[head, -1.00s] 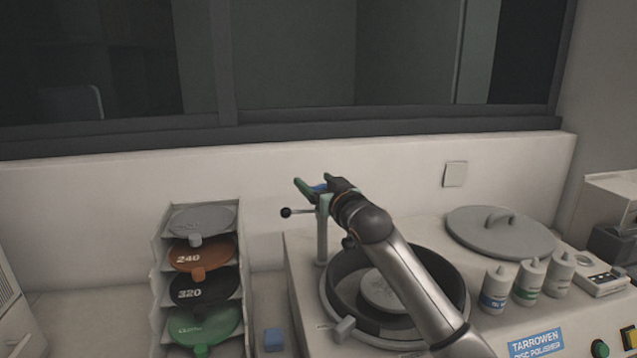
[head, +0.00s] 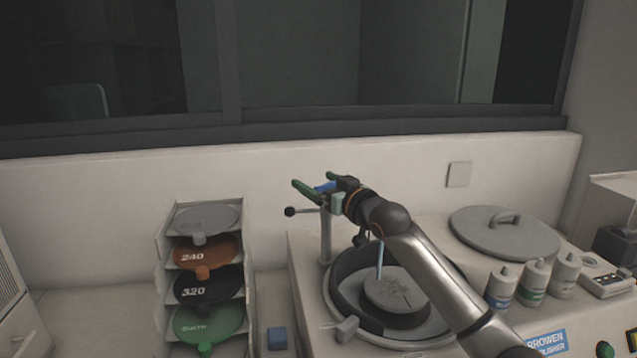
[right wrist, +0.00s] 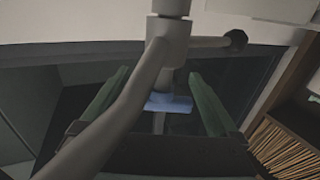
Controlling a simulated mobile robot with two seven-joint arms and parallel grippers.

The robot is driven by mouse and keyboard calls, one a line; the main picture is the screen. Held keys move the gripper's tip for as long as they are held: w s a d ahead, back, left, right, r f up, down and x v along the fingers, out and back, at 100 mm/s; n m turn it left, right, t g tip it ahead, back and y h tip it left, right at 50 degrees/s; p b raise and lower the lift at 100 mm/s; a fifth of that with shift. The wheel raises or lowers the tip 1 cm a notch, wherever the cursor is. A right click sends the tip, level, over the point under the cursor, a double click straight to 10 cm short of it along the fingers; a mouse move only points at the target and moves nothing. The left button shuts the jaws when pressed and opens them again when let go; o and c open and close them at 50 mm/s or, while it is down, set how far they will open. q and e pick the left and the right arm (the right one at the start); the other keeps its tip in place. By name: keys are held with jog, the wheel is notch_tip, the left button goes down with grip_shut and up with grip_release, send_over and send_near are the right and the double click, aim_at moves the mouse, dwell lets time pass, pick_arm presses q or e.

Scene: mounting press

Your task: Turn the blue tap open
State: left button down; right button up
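The blue tap (head: 325,187) sits on top of the grey post (head: 326,235) at the polisher's back left; its blue lever also shows in the right wrist view (right wrist: 168,103). My right gripper (head: 312,181) reaches it from the right. Its two green fingers are spread, one on each side of the blue lever, and not closed on it. Whether a finger touches the lever I cannot tell. A thin pale-blue stream (head: 379,260) falls onto the grey disc (head: 394,289) in the bowl, and the disc shows streaks. The spout's end is hidden behind my arm. My left gripper is out of view.
A rack (head: 163,290) with several labelled discs stands left of the polisher. A round grey lid (head: 503,232) and bottles (head: 533,282) are on the right. A wall with a window is behind the tap.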

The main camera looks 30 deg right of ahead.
jog(key=s+d+b, duration=0.1)
jog(key=s+b, duration=0.2)
jog(key=s, duration=0.9)
jog(key=shift+s+d, duration=0.2)
jog(key=shift+d, duration=0.2)
jog(key=shift+c, duration=0.4)
